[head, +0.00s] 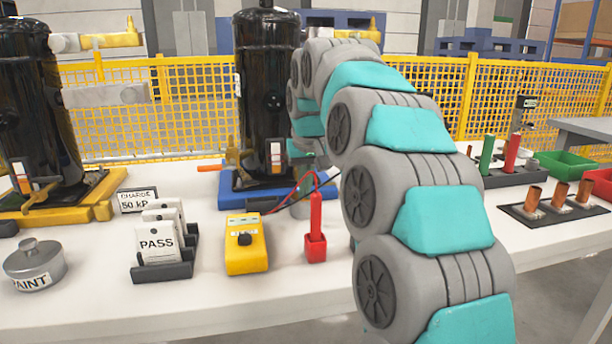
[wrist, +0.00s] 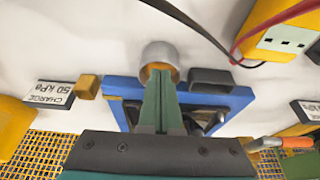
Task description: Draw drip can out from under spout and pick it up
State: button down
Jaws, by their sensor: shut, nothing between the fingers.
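The drip can (wrist: 160,53) is a small grey metal cup with yellow-orange showing at its opening, seen in the wrist view on the white bench. It stands by the edge of the blue base (wrist: 124,87). In the head view a grey piece of it (head: 300,209) seems to show behind the red probe. My gripper (wrist: 163,78) is shut and empty, its green fingertips at the can's opening in the picture; I cannot tell whether they touch. I cannot make out the spout clearly.
A black compressor (head: 264,95) stands on the blue base. A yellow meter (head: 246,246) with cables, a red holder (head: 316,247), PASS tags (head: 157,245) and a paint tin (head: 36,263) stand on the bench (head: 300,300). A dark open block (wrist: 212,79) is beside the can.

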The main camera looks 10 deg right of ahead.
jog(key=shift+w+f, duration=0.2)
jog(key=shift+f, duration=0.25)
jog(key=shift+s+b, duration=0.6)
jog(key=shift+s, duration=2.65)
